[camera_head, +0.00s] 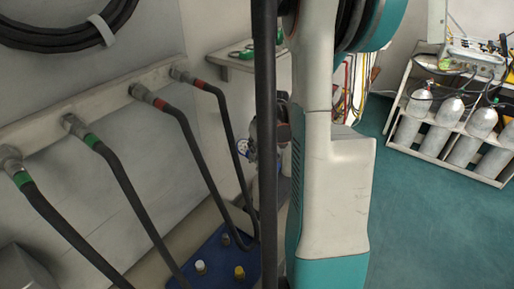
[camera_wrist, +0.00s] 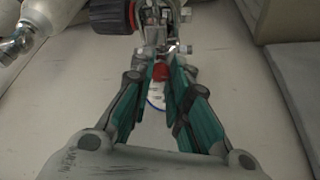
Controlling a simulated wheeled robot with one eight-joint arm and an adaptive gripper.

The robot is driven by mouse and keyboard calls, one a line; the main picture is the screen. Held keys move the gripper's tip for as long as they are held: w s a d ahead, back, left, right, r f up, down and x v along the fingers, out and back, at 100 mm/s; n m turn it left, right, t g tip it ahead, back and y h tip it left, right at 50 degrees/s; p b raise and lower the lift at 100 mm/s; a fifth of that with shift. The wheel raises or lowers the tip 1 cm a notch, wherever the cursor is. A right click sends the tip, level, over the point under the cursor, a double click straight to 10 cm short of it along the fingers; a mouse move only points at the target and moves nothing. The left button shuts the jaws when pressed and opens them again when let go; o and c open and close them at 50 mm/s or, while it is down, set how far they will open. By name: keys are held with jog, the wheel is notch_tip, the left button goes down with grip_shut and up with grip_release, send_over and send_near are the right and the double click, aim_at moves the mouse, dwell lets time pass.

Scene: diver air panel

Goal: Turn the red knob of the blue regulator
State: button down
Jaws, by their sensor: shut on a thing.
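In the wrist view my gripper (camera_wrist: 164,78) has its teal fingers close together around a small red knob (camera_wrist: 160,71), which shows between the fingertips. Metal fittings (camera_wrist: 160,28) of a regulator stand just beyond the tips; no blue body shows clearly. In the head view the gauge (camera_head: 243,147) shows left of my arm, while the knob and my gripper are hidden behind the arm and a dark upright bar.
A larger black and red knob (camera_wrist: 112,15) sits at the top of the wrist view, near a pale cylinder (camera_wrist: 42,12). In the head view, black hoses (camera_head: 185,125) hang from a wall rail on the left. A rack of grey cylinders (camera_head: 447,110) stands right. Teal floor is clear between.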

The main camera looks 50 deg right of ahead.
dwell(0.5)
jog(key=c, duration=1.5)
grip_release()
jog(key=shift+r, duration=0.1)
jog(key=v, duration=1.1)
jog(key=shift+s+a+r, duration=0.1)
jog(key=shift+r, duration=0.3)
